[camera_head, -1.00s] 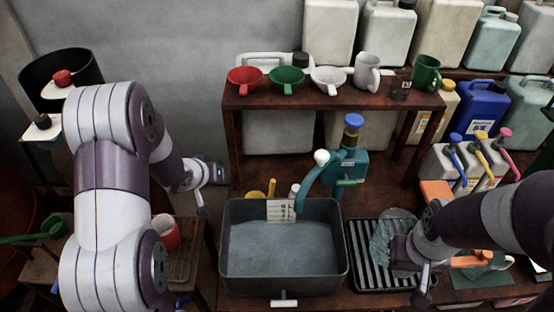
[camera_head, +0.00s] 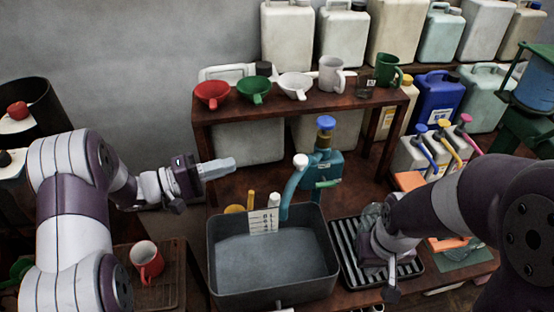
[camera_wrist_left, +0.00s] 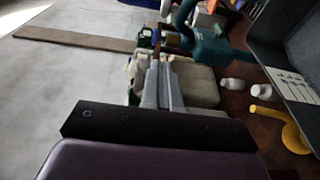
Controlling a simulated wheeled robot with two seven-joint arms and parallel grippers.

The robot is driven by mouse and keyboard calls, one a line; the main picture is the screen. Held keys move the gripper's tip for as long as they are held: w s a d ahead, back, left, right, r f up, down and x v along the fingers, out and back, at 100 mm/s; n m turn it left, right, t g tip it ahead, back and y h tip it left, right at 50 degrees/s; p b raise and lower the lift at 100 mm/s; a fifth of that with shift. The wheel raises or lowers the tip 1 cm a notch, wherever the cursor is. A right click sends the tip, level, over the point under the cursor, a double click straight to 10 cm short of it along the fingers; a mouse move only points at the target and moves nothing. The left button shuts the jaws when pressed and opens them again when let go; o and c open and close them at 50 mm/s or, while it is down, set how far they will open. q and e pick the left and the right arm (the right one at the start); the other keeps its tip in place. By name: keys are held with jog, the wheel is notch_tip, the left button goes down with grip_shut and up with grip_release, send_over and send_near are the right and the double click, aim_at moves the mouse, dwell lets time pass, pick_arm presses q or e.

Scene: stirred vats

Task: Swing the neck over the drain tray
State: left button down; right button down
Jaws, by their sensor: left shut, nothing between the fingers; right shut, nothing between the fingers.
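The teal neck (camera_head: 291,190) curves from a white cap down to the back rim of the grey vat (camera_head: 215,262), over the vat side. It stands by a teal pump body (camera_head: 322,166) with a blue knob, also in the left wrist view (camera_wrist_left: 215,48). The black ribbed drain tray (camera_head: 349,240) lies right of the vat, partly hidden by my right arm. My left gripper (camera_head: 228,165) is shut and empty, left of the neck and apart from it; its fingers show in the wrist view (camera_wrist_left: 162,75). My right gripper (camera_head: 372,248) is over the tray, fingers mostly hidden.
A clear glass vessel (camera_head: 370,218) stands on the tray beside my right gripper. A shelf (camera_head: 300,107) with funnels and mugs stands behind the pump. A level card (camera_head: 263,221) hangs at the vat's back rim.

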aim_at(304, 172)
pick_arm(q)
jog(key=s+d+p+x, duration=0.1)
jog(key=s+p+x, duration=0.1)
jog(key=x, duration=1)
jog(key=shift+s+d+p, duration=0.15)
jog(key=shift+s+p, duration=0.15)
jog(key=shift+p, duration=0.1)
jog(key=shift+d, duration=0.1)
